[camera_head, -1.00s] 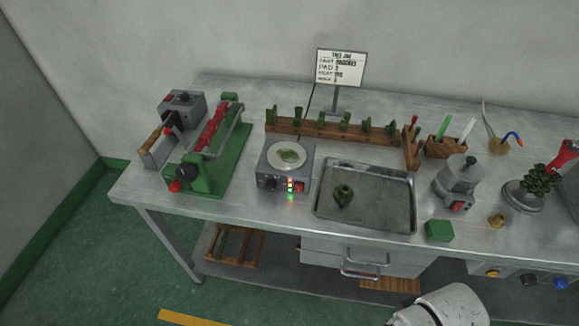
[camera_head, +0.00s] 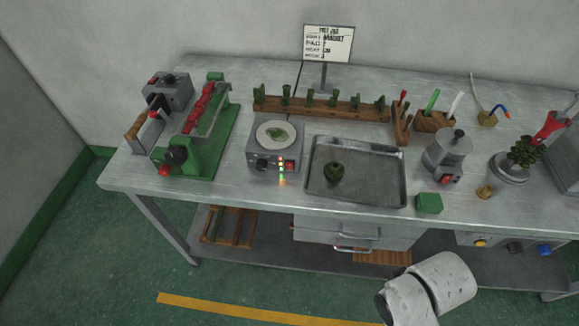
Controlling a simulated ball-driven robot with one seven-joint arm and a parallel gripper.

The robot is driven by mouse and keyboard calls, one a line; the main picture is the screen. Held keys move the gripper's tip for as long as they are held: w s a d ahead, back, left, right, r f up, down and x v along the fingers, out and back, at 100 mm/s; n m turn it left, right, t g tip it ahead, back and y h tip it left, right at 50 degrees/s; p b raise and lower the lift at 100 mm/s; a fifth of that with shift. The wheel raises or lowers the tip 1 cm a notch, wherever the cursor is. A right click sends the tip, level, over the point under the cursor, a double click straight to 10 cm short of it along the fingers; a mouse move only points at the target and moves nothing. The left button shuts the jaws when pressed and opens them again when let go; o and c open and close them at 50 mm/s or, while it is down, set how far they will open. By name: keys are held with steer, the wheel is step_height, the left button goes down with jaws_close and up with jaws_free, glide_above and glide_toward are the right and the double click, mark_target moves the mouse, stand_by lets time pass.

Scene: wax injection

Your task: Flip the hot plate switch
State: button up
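The hot plate appears to be the grey box (camera_head: 262,160) with a round pale plate (camera_head: 276,133) on top, standing left of the middle of the metal bench. A small green piece lies on the plate. On its front are a dark knob, a column of small lit lights in red, yellow and green, and a red switch (camera_head: 290,165) at the right corner. The switch's position is too small to tell. White rounded parts of my arm show at the bottom right, in front of the bench. My gripper is not in view.
A metal tray (camera_head: 395,205) holding a green ring-like piece is right of the hot plate. A green machine (camera_head: 205,155) stands left, a wooden rack (camera_head: 340,113) behind. A grey pot (camera_head: 446,152) with a red switch and a green block (camera_head: 428,203) are further right.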

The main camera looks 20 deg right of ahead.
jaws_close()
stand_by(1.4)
